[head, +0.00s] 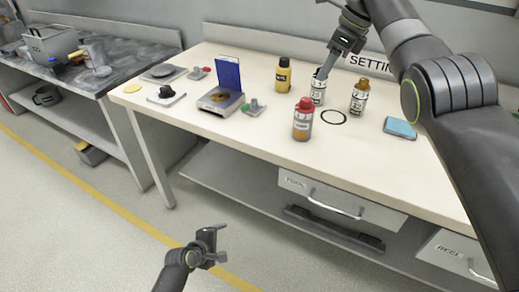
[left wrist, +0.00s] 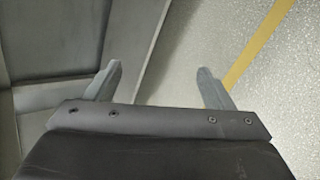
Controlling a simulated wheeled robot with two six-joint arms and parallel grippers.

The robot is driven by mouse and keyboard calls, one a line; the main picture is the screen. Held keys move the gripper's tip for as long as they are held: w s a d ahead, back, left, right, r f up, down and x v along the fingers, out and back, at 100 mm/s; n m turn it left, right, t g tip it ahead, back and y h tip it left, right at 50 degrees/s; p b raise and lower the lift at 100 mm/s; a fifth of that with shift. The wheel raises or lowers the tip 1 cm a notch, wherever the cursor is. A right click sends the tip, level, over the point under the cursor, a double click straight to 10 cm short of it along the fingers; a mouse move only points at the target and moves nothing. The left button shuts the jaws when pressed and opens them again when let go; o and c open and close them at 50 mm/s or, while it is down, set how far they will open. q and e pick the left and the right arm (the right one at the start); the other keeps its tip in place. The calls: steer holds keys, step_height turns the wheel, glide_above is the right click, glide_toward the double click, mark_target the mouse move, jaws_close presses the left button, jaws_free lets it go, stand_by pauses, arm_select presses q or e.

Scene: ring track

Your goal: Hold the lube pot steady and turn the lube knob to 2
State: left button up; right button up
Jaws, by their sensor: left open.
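Several small bottles stand on the bench, and I cannot read which one is the lube pot. They are a white-and-black bottle (head: 318,88), a red-capped bottle (head: 303,121), an orange-capped bottle (head: 359,98) and a yellow bottle (head: 283,76). A black knob on a white plate (head: 166,93) sits at the bench's left; its marks are too small to read. My right gripper (head: 326,70) points down at the top of the white-and-black bottle; its jaw gap is not clear. My left gripper (head: 217,245) is open and empty above the floor, its fingers apart in the left wrist view (left wrist: 160,82).
A blue upright panel on a grey device (head: 221,99) stands near the knob. A black ring (head: 333,117) and blue block (head: 400,128) lie right of the red-capped bottle. A drawer (head: 340,200) hangs under the bench (head: 250,140).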

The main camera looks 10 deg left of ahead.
arm_select(q)
steer(key=w+d+r+n+t+h, duration=0.25)
steer(key=w+r, duration=0.35)
steer(key=r, duration=0.3)
steer(key=n+t+h, duration=0.2)
steer(key=n+h, duration=0.4)
steer(key=n, duration=0.2)
glide_toward(307, 117)
steer(key=s+a+f, duration=0.1)
steer(key=a+f, duration=0.1)
steer(key=a, duration=0.2)
steer(key=x, duration=1.6)
steer(key=shift+w+d+f, duration=0.15)
steer(key=shift+d+f, duration=0.05)
steer(key=shift+f, duration=0.15)
steer(key=shift+c, duration=0.4)
